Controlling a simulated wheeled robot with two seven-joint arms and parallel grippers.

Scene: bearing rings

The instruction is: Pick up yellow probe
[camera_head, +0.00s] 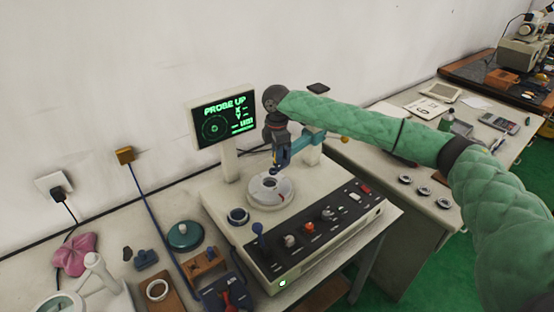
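My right arm, in a green padded sleeve, reaches in from the right. Its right gripper (277,168) points down just above the round pale turntable (271,193) of the measuring machine. The fingers are small and dark, and I cannot tell whether they are open or shut. A small yellow knob (345,139) shows at the right end of a teal bar (312,140) behind the gripper. I cannot make out for sure which part is the yellow probe; part of this area is hidden by my wrist. My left gripper is not in view.
The machine's screen (224,118) reads "PROBE UP". Its sloped black panel (318,230) carries knobs and a blue-topped lever (258,234). Several bearing rings (424,191) lie on the right table. A teal lidded pot (185,235) and a wooden block (205,262) stand at left.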

